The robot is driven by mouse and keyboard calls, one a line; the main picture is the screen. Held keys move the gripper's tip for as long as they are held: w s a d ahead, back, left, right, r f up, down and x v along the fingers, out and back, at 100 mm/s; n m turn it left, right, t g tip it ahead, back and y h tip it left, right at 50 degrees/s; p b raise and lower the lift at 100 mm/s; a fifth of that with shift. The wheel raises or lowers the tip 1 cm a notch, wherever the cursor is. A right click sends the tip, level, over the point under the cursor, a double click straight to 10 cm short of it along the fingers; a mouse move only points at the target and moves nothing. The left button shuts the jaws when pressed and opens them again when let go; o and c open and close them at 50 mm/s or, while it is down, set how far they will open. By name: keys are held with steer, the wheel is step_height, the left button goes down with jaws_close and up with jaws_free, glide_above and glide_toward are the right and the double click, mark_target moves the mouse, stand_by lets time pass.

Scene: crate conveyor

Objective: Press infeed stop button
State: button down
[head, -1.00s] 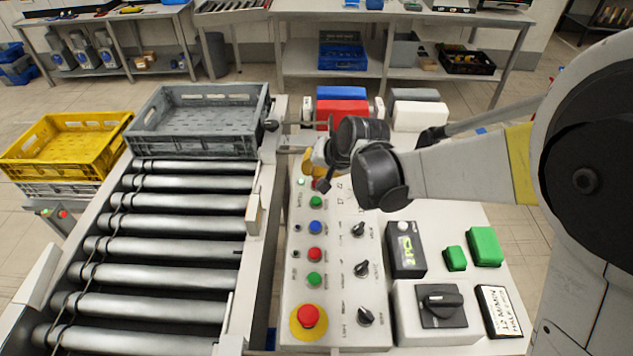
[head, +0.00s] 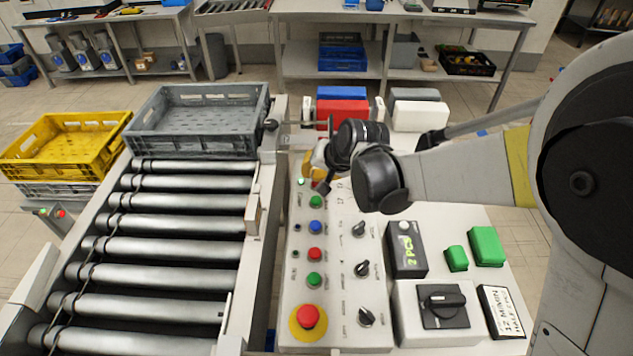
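A pale control panel (head: 336,297) stands right of the roller conveyor. Its left column holds a top red button (head: 315,184), mostly covered by my gripper, then a green button (head: 316,202), a blue button (head: 316,228), a lower red button (head: 315,254) and a lower green button (head: 314,280). The labels are too small to read, so I cannot tell which is infeed stop. My gripper (head: 323,187) points down at the panel's far end, its dark tip over or right beside the top red button. Contact and finger opening cannot be made out.
A red mushroom button (head: 309,317) on yellow sits at the panel's near end. Several dark rotary knobs (head: 362,269) stand right of the buttons. A grey crate (head: 200,141) rests on the far rollers (head: 165,248); a yellow crate (head: 60,166) is left. Red and blue blocks lie behind the gripper.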

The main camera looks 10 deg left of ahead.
steer(key=shift+f+b, duration=0.3)
steer(key=shift+f, duration=0.1)
steer(key=shift+r, duration=0.1)
stand_by(0.4)
steer(key=shift+r+p, duration=0.65)
steer(key=shift+r, duration=0.15)
steer(key=shift+r, duration=0.1)
step_height(320, 180, up, 5)
steer(key=p, duration=0.3)
steer(key=shift+p, duration=0.3)
stand_by(0.4)
